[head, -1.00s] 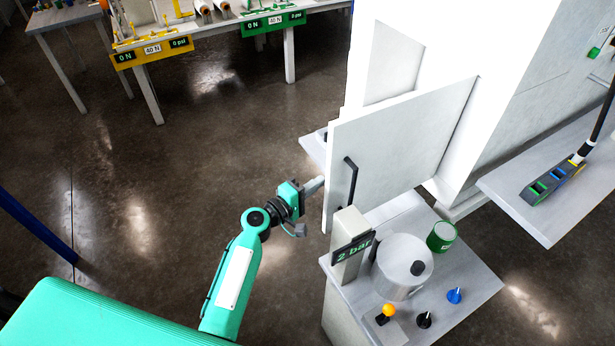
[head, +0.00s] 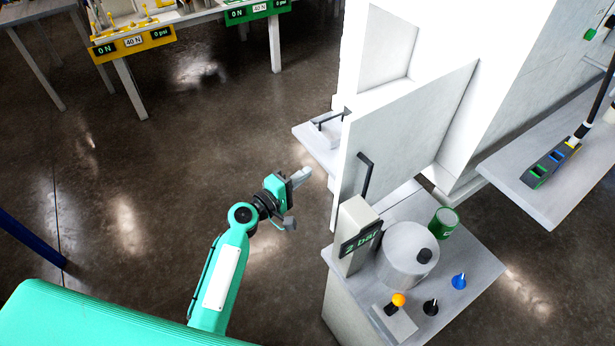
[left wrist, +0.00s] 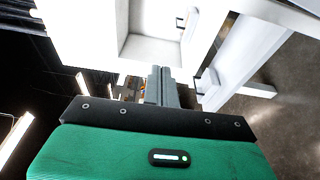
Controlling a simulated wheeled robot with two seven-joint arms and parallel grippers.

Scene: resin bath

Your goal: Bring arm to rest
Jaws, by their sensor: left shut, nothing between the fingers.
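My left arm (head: 222,280) reaches in from the lower left of the head view. Its left gripper (head: 303,174) is shut and empty, in free air to the left of the open white cabinet door (head: 405,135). A gap shows between the fingertips and the door. In the left wrist view the closed fingers (left wrist: 160,85) point toward the white cabinet (left wrist: 85,40) and its square opening. My right gripper does not show in either view.
A grey bench (head: 470,275) holds a metal pot (head: 405,262), a green can (head: 443,221), a 2 bar display (head: 361,239) and several knobs. The door's dark handle (head: 365,175) faces my side. A shelf (head: 545,190) juts out at right. Open floor lies left of my arm.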

